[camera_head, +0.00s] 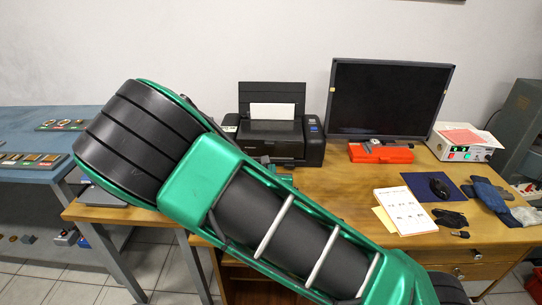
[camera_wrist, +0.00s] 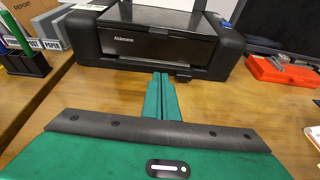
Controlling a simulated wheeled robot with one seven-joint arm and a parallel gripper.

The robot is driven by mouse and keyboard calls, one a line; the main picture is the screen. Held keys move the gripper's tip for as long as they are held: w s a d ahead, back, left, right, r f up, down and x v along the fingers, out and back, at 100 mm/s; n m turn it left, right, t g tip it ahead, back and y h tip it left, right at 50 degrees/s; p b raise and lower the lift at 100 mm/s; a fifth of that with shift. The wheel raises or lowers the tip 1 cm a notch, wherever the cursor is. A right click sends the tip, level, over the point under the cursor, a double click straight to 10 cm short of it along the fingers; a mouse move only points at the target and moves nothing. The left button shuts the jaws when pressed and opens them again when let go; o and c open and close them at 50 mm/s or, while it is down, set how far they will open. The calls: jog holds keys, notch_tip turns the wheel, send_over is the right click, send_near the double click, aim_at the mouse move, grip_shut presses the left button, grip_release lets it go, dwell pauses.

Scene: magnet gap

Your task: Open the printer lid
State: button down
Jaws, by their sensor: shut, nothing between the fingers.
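The black printer (camera_head: 272,125) stands at the back of the wooden desk, with a sheet of paper upright in its rear feeder. Its front also shows in the wrist view (camera_wrist: 158,42), where the lid (camera_wrist: 152,17) on top looks closed. My gripper (camera_wrist: 161,78) is shut and empty, its green fingers together, low in front of the printer's front face. A gap between fingertips and printer is hard to judge.
A black monitor (camera_head: 388,97) and a red case (camera_head: 381,153) stand right of the printer. Papers (camera_head: 405,211), a mouse (camera_head: 439,188) and a white control box (camera_head: 463,146) lie farther right. A pen holder (camera_wrist: 24,62) stands left. Bare desk lies before the printer.

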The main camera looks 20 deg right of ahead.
jog(key=x, duration=0.9)
jog(key=shift+w+a, duration=0.2)
jog(key=shift+w, duration=0.05)
jog(key=shift+w+d+r, duration=0.1)
jog(key=shift+w, duration=0.25)
jog(key=shift+s+r, duration=0.1)
jog(key=shift+r, duration=1.7)
jog(key=shift+r, duration=0.1)
